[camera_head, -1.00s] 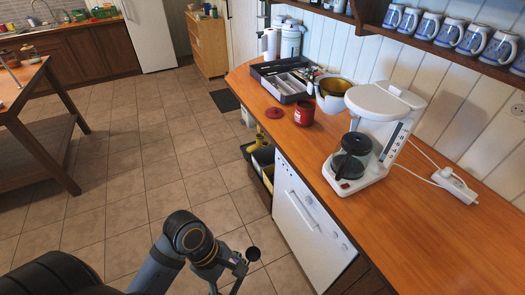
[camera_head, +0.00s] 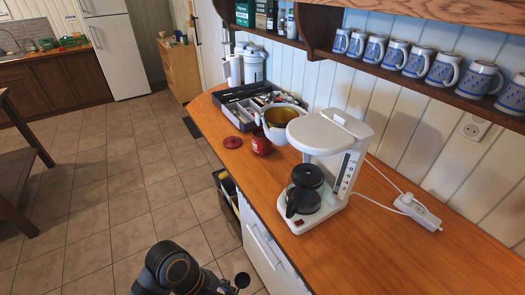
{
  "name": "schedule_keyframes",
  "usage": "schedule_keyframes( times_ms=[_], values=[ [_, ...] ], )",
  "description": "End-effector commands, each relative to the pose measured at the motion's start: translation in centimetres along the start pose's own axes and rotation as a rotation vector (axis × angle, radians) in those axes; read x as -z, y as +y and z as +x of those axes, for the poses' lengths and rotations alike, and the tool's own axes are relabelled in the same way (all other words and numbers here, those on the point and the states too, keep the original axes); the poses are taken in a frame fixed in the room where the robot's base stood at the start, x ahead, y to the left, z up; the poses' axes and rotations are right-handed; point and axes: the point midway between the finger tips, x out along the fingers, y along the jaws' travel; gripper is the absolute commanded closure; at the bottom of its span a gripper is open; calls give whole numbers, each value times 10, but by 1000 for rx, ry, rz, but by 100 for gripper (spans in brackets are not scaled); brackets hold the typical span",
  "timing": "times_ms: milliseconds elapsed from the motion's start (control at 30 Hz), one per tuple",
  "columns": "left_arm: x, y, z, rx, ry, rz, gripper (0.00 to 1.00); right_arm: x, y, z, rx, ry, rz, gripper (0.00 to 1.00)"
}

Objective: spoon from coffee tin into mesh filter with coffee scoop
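An open red tin (camera_head: 261,144) stands on the wooden counter, with a red round lid (camera_head: 232,142) lying to its left. Its contents cannot be made out. A white coffee maker (camera_head: 318,136) with a dark-topped glass carafe (camera_head: 305,189) stands nearer. My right gripper is out of view.
A power strip (camera_head: 418,212) with a white cord lies on the right. Blue mugs (camera_head: 440,68) stand on the shelf above. The counter's front right is clear.

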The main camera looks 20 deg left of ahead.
Motion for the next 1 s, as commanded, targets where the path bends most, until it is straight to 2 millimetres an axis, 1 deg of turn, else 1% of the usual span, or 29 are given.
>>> schedule_keyframes(
  times_ms=[133, 200, 267, 367, 400, 467, 500, 567, 600, 700, 833, 900, 1000],
  values=[
    [1, 1, 0, 0, 0, 2, 59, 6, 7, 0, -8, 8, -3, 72],
    [6, 6, 4, 7, 2, 19, 59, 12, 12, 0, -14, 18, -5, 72],
    [15, 15, 9, 20, 4, 49, 59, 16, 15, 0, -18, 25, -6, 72],
    [40, 43, 25, 61, 1, 148, 59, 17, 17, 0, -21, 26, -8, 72],
    [50, 57, 33, 84, -1, 208, 59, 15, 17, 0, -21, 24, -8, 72],
    [66, 80, 45, 128, -5, 316, 59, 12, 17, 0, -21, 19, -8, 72],
    [75, 94, 52, 161, -7, 399, 59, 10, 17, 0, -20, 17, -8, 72],
    [87, 116, 62, 219, -7, 536, 59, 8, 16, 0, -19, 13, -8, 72],
    [92, 131, 68, 261, -7, 635, 59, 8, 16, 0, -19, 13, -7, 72],
    [98, 162, 77, 365, -6, 887, 59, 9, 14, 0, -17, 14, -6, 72],
    [96, 189, 80, 478, -3, 1158, 59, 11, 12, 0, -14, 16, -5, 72],
    [94, 198, 79, 520, -2, 1259, 59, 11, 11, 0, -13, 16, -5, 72],
    [92, 204, 78, 556, 0, 1343, 59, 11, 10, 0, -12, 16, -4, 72]
  ],
)
